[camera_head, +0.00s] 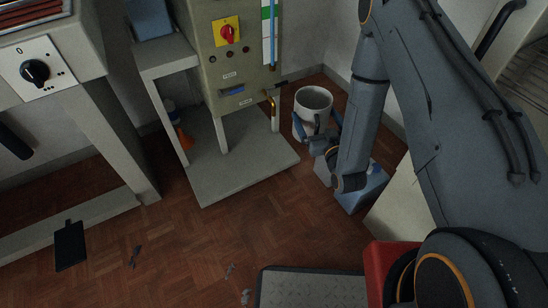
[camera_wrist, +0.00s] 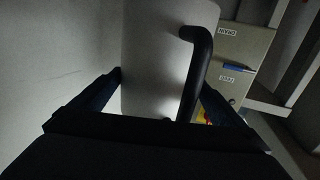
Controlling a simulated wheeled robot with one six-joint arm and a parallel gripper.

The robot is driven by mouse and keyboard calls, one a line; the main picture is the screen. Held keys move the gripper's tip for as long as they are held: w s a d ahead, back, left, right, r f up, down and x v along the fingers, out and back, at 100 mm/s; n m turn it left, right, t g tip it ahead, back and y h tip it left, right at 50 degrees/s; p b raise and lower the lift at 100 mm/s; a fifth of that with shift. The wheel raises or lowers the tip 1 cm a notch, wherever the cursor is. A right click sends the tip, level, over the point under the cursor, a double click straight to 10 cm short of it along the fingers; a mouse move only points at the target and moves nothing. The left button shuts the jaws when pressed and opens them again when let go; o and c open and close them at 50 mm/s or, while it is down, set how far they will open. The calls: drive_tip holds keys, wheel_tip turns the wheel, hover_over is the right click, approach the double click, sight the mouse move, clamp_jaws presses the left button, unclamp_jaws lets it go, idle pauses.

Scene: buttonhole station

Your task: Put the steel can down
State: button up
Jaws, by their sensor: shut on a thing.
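The steel can (camera_head: 309,99) is pale, open at the top and roughly upright, with a dark handle facing my wrist. My gripper (camera_head: 316,122) is shut on the can, with one finger on each side of it. In the wrist view the can (camera_wrist: 150,60) fills the space between the dark fingers of my gripper (camera_wrist: 160,82), and its black handle curves down on the right. The can's lower part is partly hidden by my gripper, and I cannot tell whether its base touches anything.
A grey-green control cabinet (camera_head: 238,75) with a red switch stands left of the can, above a low grey platform (camera_head: 230,175). A blue box (camera_head: 366,194) is below my wrist. Walls are close behind.

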drive_tip(key=w+a+f+n+g+y+b, duration=0.1)
drive_tip(key=w+a+f+y+b, duration=0.15)
drive_tip(key=f+b, duration=0.45)
drive_tip(key=w+a+f+n+g+y+b, duration=0.1)
drive_tip(key=a+f+b, duration=0.3)
drive_tip(key=f+b, duration=0.3)
drive_tip(key=w+a+f+n+y+b, duration=0.1)
drive_tip(key=w+a+f+b, duration=0.15)
drive_tip(key=f+b, duration=0.45)
drive_tip(key=w+a+r+n+g+y+p, duration=0.3)
drive_tip(key=w+a+r, duration=0.1)
drive_tip(key=w+r, duration=0.15)
wheel_tip(320, 180, down, 10)
drive_tip(key=b, duration=0.5)
drive_tip(key=shift+w+d+f, duration=0.15)
drive_tip(key=shift+w+f, duration=0.05)
drive_tip(key=shift+w, duration=0.1)
drive_tip(key=shift+f, duration=0.1)
drive_tip(key=o, duration=1.1)
drive_tip(key=shift+f, duration=0.1)
